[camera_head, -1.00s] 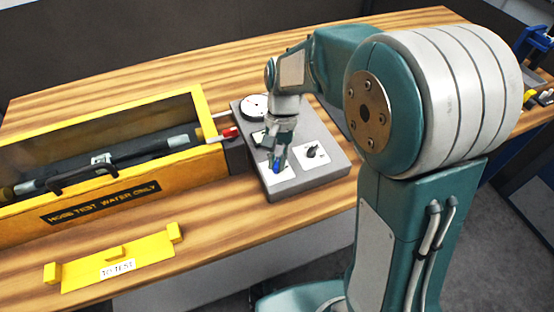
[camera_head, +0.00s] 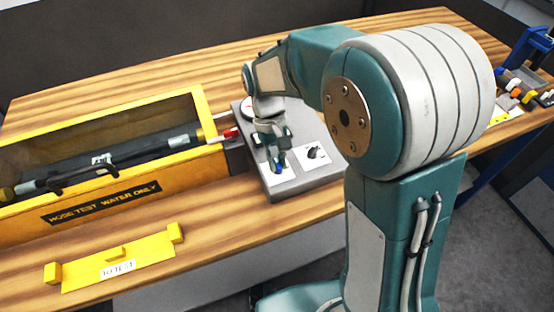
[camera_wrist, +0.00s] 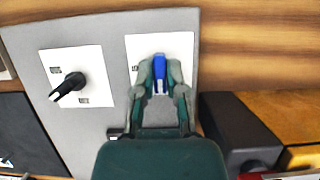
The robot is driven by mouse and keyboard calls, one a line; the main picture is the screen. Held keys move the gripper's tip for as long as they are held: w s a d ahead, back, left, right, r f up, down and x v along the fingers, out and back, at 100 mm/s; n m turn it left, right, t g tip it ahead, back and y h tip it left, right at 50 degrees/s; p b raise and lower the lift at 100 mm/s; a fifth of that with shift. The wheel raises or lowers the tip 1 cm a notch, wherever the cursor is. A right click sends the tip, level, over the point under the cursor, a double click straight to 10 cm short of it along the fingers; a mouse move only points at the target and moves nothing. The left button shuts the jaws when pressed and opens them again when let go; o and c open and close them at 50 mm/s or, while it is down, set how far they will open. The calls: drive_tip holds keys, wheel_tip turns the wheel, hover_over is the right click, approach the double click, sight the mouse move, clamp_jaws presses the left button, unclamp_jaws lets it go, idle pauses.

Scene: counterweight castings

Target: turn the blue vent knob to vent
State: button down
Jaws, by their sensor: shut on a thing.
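The blue vent knob (camera_wrist: 159,72) sits on a white label plate on the grey control panel (camera_wrist: 102,118). My gripper (camera_wrist: 160,80) is shut on the knob, one finger on each side, in the wrist view. The knob's blue end points toward the top of that view. In the head view my gripper (camera_head: 275,160) reaches down to the panel (camera_head: 330,175), and the blue knob (camera_head: 278,169) shows only in part below the fingers. The lettering on its plate is hidden or too small to read.
A black knob (camera_wrist: 68,87) on its own white plate is beside the blue one; it also shows in the head view (camera_head: 313,152). A yellow hose test box (camera_head: 100,205) stands left of the panel. A yellow bracket (camera_head: 115,262) lies at the bench's front.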

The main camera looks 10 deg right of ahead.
drive_tip(key=shift+w+r, duration=0.1)
drive_tip(key=shift+w, duration=0.05)
drive_tip(key=c, duration=0.7)
unclamp_jaws()
drive_tip(key=shift+a, duration=0.1)
drive_tip(key=v, duration=1.1)
drive_tip(key=shift+r, duration=0.35)
drive_tip(key=shift+a, duration=0.15)
